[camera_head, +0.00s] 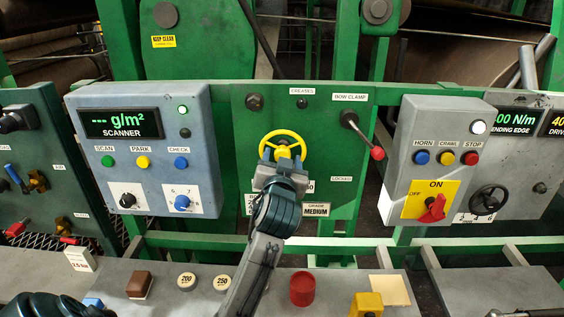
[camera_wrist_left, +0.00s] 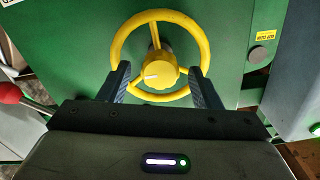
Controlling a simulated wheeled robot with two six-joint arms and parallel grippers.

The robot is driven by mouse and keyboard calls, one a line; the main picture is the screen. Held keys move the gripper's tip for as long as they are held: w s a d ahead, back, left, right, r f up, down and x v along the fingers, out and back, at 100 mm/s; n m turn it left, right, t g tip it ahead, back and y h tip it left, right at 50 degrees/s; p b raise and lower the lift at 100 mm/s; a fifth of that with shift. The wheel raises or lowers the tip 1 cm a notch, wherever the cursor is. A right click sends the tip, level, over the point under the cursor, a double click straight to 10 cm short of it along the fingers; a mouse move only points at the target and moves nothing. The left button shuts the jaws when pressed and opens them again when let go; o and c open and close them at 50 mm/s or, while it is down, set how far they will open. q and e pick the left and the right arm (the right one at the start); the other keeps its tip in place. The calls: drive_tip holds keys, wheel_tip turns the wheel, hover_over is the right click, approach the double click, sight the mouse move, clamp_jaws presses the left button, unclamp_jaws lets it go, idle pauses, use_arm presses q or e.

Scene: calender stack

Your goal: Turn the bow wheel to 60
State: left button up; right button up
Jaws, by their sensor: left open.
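The yellow bow wheel (camera_head: 282,136) is on the green panel, right of the scanner box. My left gripper (camera_head: 282,157) is at its front, open. In the left wrist view the bow wheel (camera_wrist_left: 203,45) shows whole, with a round yellow hub bearing a white mark toward the left. The left gripper's fingers (camera_wrist_left: 158,74) stand on either side of the hub, overlapping the rim in the picture; contact cannot be told. The gripper hides the lower part of the wheel and most of its scale in the head view. My right gripper is not seen.
The bow clamp lever with its red knob (camera_head: 377,153) is right of the wheel. The scanner box (camera_head: 146,150) stands left, the box with a red switch (camera_head: 432,208) right. A red cylinder (camera_head: 302,289) and a yellow block (camera_head: 366,304) lie on the front ledge.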

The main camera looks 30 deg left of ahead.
use_arm(q)
drive_tip(key=p+v, duration=0.1)
drive_tip(key=v, duration=1)
drive_tip(key=shift+a, duration=0.15)
idle(0.3)
